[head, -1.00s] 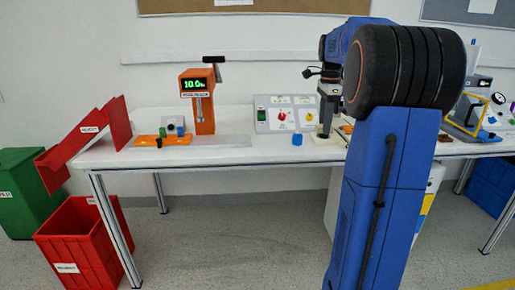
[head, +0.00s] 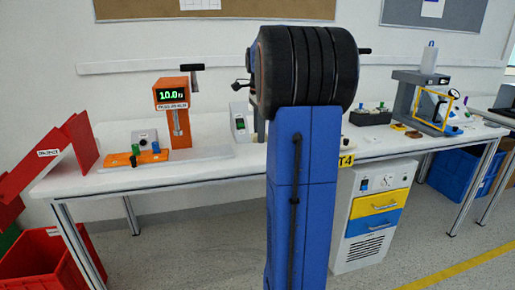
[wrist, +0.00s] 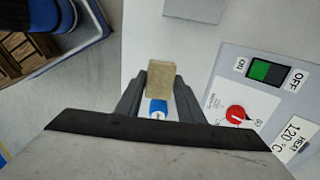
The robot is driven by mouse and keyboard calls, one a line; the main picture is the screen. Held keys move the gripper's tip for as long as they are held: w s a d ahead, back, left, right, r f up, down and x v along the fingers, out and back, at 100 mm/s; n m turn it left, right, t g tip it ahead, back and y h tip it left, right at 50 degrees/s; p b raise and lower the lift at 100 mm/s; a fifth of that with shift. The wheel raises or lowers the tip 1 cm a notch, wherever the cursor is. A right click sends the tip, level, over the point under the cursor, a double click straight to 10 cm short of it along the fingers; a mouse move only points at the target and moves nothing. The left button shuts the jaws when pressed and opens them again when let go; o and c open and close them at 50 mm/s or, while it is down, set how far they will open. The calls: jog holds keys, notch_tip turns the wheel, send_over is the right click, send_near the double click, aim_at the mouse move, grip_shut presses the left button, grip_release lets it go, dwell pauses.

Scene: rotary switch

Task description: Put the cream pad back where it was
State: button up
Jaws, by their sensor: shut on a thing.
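The cream pad (wrist: 160,78) is a small pale block. In the wrist view my gripper (wrist: 159,92) is shut on it, with one dark finger on each side. In the head view my blue arm hides the gripper and the pad. A blue cylinder (wrist: 158,108) shows just below the pad in the wrist view. To the right is the control panel (wrist: 228,62), with a green rocker switch (wrist: 265,71) marked ON and OFF and a red knob (wrist: 236,114). In the head view only the left part of the panel (head: 240,122) shows beside my arm.
An orange press (head: 172,92) reading 10.0 and an orange plate (head: 147,157) with small pegs stand at the left. A black tray (head: 371,116) and a grey stand with a yellow frame (head: 434,104) are at the right. Red bins (head: 45,255) stand at the lower left.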

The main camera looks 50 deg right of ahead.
jog(key=shift+f, duration=2.75)
jog(key=shift+f, duration=0.1)
jog(key=o, duration=1)
notch_tip(320, 180, up, 12)
jog(key=shift+r, duration=0.15)
jog(key=s+a+f+n+t, duration=0.1)
jog(key=s+a+f+n, duration=0.4)
jog(key=a, duration=0.6)
jog(key=s+a+n+t, duration=0.1)
jog(key=s+a+n, duration=0.1)
jog(key=a+n, duration=0.7)
jog(key=s+a+f+n+t, duration=0.1)
jog(key=s+a+f+n, duration=0.2)
jog(key=s+a+f, duration=0.1)
jog(key=s+a+f+n+t, duration=0.1)
jog(key=s+a+f+n, duration=0.3)
jog(key=s+a+f, duration=0.1)
jog(key=s+a+f+n, duration=0.3)
jog(key=s+a+f, duration=0.2)
jog(key=a, duration=0.2)
jog(key=shift+s+a+f+t, duration=0.1)
jog(key=shift+s+f+t, duration=0.1)
jog(key=shift+f+t, duration=0.2)
